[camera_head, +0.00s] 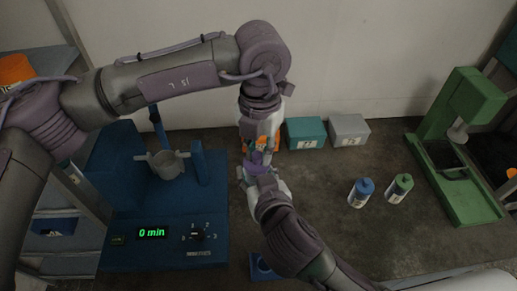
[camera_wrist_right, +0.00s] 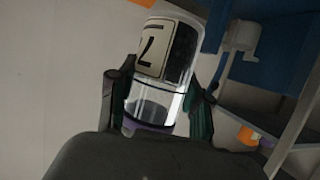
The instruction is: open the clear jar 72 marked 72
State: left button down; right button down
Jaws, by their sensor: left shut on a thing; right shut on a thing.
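The clear jar 72 (camera_wrist_right: 153,100) is between the two fingers of my right gripper (camera_wrist_right: 158,100) in the right wrist view. It is see-through, with a white label bearing a dark figure only partly readable, and it looks tilted there. Its purple lid (camera_head: 257,158) shows between my two grippers in the head view; a purple edge also shows at the jar's lower end in the wrist view. My left gripper (camera_head: 257,146) comes down from above and is shut on the lid. My right gripper (camera_head: 255,174) comes from below right and is shut on the jar body. The fingers largely hide the jar in the head view.
A blue sieve shaker (camera_head: 165,222) reading "0 min" stands left. Teal (camera_head: 306,132) and grey (camera_head: 349,130) boxes stand at the back. Blue-capped (camera_head: 361,192) and green-capped (camera_head: 399,188) bottles and a green device (camera_head: 455,150) stand right. A blue holder (camera_head: 262,266) lies in front.

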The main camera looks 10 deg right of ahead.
aim_at(260, 153)
pick_arm(q)
jog(key=shift+s+d+r, duration=0.15)
jog(key=shift+s, duration=0.05)
dwell(0.4)
jog(key=shift+w+r, duration=0.15)
jog(key=shift+r, duration=0.8)
jog(key=shift+r, duration=2)
